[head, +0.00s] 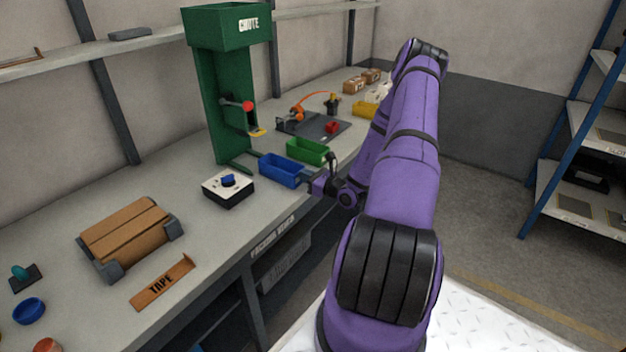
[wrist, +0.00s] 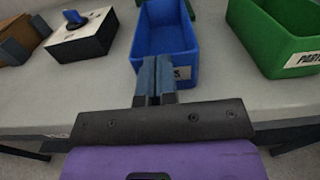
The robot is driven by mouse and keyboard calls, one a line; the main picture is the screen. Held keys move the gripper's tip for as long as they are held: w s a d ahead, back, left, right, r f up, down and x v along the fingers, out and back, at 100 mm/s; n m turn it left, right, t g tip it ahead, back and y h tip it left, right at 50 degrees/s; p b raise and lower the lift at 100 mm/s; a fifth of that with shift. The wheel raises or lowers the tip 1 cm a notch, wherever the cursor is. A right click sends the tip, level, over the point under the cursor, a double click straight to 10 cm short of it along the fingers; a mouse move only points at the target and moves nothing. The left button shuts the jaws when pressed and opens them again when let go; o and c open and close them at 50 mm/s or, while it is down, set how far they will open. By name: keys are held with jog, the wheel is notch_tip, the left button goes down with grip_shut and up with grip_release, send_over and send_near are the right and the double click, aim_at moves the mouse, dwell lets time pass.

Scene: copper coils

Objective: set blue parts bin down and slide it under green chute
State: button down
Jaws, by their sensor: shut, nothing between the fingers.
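The blue parts bin (head: 283,171) sits upright on the bench, just right of the green chute's base. It also shows in the wrist view (wrist: 165,32), straight ahead of my fingers, with part of its label hidden behind them. The green chute (head: 222,100) stands upright at the back of the bench, and its base foot lies left of the bin. My gripper (head: 316,186) is at the bench's front edge, at the bin's near end. In the wrist view my gripper (wrist: 154,80) is shut and empty, its fingertips overlapping the bin's front wall; whether they touch it I cannot tell.
A green parts bin (head: 308,151) stands close to the right of the blue bin. A white box with a blue knob (head: 228,188) stands to the left, in front of the chute.

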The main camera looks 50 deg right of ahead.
jog(key=shift+w, duration=0.25)
send_near(279, 164)
jog(key=w+a+r, duration=0.1)
jog(key=w, duration=0.1)
jog(key=w+a+r, duration=0.1)
jog(key=w, duration=0.1)
jog(key=w+a+r, duration=0.1)
jog(key=w+a, duration=0.1)
jog(key=shift+w+r, duration=0.1)
